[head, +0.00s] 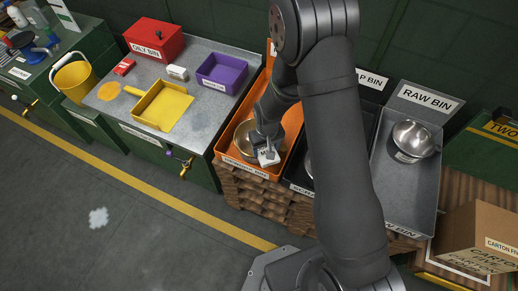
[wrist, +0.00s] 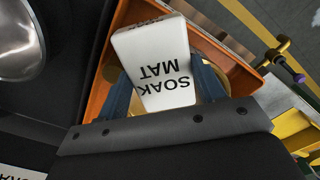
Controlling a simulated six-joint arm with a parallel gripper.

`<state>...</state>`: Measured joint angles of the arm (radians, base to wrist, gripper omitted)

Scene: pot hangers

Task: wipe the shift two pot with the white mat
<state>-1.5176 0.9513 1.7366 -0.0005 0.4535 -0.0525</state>
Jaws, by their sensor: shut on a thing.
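My gripper (head: 265,150) is shut on a white block-like mat (wrist: 155,50) lettered SOAK MAT. The mat also shows in the head view (head: 268,158), low over the orange bin (head: 275,103). A brass-coloured pot (head: 240,144) sits in that bin, partly covered by my gripper and the mat. Its rim shows behind the mat in the wrist view (wrist: 238,80). I cannot tell whether the mat touches the pot. A steel pot (head: 412,138) sits in the grey RAW BIN, and another (wrist: 18,42) is in the black bin. No shift label is readable on any pot.
The black bin (head: 372,102) is right of the orange one, partly behind my arm. The left bench holds a yellow tray (head: 160,106), a purple bin (head: 222,72), a red oily bin (head: 155,38) and a small white block (head: 177,72). A carton (head: 478,235) stands at right.

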